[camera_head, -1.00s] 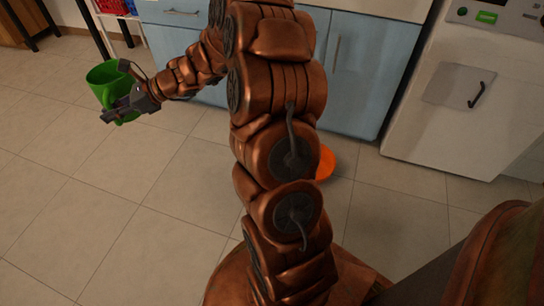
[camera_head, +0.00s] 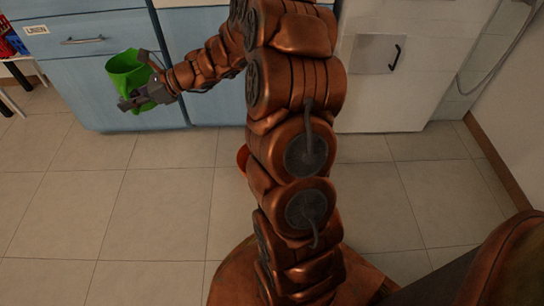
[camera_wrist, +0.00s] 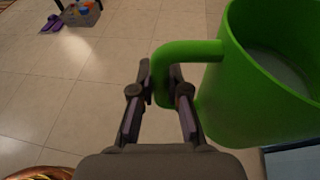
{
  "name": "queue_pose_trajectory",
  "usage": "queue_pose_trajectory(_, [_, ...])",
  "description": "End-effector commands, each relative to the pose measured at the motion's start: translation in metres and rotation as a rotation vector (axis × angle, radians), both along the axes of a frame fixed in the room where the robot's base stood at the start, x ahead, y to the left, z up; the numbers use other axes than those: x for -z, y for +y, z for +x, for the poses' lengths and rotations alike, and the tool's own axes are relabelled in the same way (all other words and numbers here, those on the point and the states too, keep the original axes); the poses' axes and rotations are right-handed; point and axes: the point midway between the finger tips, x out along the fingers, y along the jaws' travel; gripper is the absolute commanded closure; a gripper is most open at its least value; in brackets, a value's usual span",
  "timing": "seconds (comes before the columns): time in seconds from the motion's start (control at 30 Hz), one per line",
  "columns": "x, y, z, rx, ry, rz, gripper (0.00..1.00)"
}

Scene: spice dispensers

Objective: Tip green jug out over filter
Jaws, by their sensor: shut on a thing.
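The green jug (camera_head: 127,72) is held up in front of the blue cabinet in the head view. My gripper (camera_head: 137,98) is beside it. In the wrist view the jug (camera_wrist: 265,95) fills the right side, with its open top up and slightly tilted; something pale shows inside it. My gripper (camera_wrist: 168,90) is shut on the jug's handle (camera_wrist: 180,52). The jug is clear of the floor. No filter can be made out in either view.
Blue cabinets (camera_head: 100,88) with a labelled drawer (camera_head: 82,40) stand behind the jug. A white appliance (camera_head: 385,85) stands to the right. An orange thing (camera_head: 242,158) is partly hidden behind my arm. Tiled floor (camera_head: 130,210) lies open at left. Purple shoes (camera_wrist: 52,24) lie far off in the wrist view.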

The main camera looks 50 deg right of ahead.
Motion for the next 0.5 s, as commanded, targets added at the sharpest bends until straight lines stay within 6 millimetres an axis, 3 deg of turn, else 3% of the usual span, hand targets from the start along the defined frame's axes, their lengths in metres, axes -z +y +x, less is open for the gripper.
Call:
queue_pose_trajectory(0.17, [0.017,-0.004,0.002,0.007,0.001,0.003,1.0])
queue_pose_trajectory(0.5, [0.086,-0.026,0.006,0.069,0.003,0.004,1.0])
